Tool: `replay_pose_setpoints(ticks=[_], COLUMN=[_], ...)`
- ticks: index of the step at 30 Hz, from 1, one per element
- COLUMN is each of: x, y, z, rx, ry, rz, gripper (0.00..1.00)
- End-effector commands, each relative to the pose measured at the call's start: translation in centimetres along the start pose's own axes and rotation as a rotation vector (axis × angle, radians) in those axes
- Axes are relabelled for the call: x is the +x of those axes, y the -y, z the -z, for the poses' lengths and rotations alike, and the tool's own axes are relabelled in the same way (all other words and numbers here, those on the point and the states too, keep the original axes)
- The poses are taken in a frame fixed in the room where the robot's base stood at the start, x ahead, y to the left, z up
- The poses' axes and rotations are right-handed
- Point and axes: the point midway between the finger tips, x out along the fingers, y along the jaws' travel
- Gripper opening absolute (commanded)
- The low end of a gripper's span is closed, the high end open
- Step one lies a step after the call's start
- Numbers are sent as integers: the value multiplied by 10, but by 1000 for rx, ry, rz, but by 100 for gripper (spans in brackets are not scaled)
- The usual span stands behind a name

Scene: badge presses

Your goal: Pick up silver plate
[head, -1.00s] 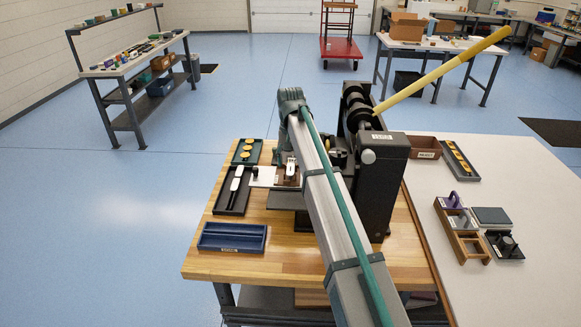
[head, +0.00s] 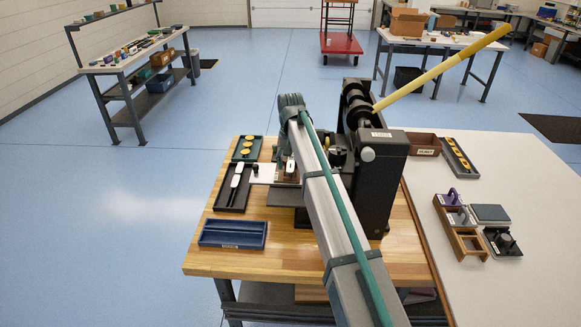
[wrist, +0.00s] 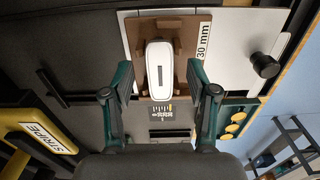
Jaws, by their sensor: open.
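A pale, silver-white rounded plate (wrist: 159,82) with a dark slot sits in a brown holder marked 30 mm (wrist: 182,38) in the wrist view; I take it for the silver plate. It also shows as a small pale shape (head: 290,166) beside the press in the head view. My gripper (wrist: 160,88) is open, with one teal-and-black finger on each side of the plate. In the head view my arm hides part of the gripper and holder.
The black press (head: 378,175) with a yellow lever (head: 445,72) stands close on the right. A green tray with yellow discs (head: 247,138), a black tray (head: 231,207) and a blue tray (head: 232,245) lie on the left. A black knob (wrist: 264,65) rises near the holder.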

Motion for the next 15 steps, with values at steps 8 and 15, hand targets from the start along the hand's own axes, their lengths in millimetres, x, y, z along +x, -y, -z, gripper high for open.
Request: replay_pose_setpoints(ticks=[8,15], x=[0,0], y=[0,0], z=[0,0], rx=[0,0], ry=[0,0], rz=[0,0], gripper=[58,18])
